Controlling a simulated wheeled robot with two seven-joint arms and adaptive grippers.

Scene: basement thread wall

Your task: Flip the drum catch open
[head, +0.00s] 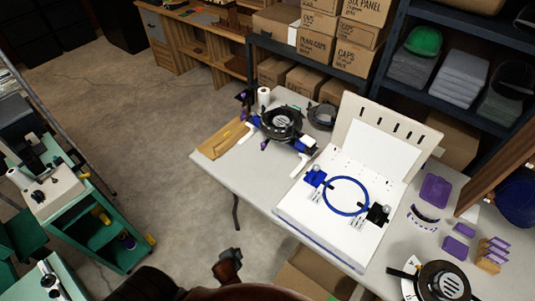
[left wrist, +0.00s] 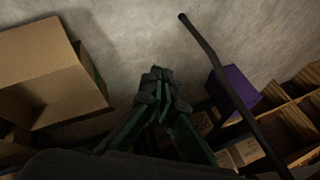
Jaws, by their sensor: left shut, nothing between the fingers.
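A round black drum-like device (head: 281,124) stands on a white and blue frame on the left part of the pale table (head: 240,182). A second black round piece with a slotted light top (head: 443,282) lies at the table's near right, cut by the lower edge. I cannot tell which small part is the drum catch, or whether it is open. My left gripper (head: 228,262) is low in front of the table, apart from everything on it. In the left wrist view its fingers (left wrist: 158,95) are together and empty, with bare floor beyond. My right gripper does not show.
A white board (head: 300,212) with a blue ring (head: 346,196) lies mid-table. Purple pieces (head: 435,190) lie to its right. An open cardboard box (head: 305,278) is below the table's front edge. A green cart (head: 100,235) stands left, with clear floor between.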

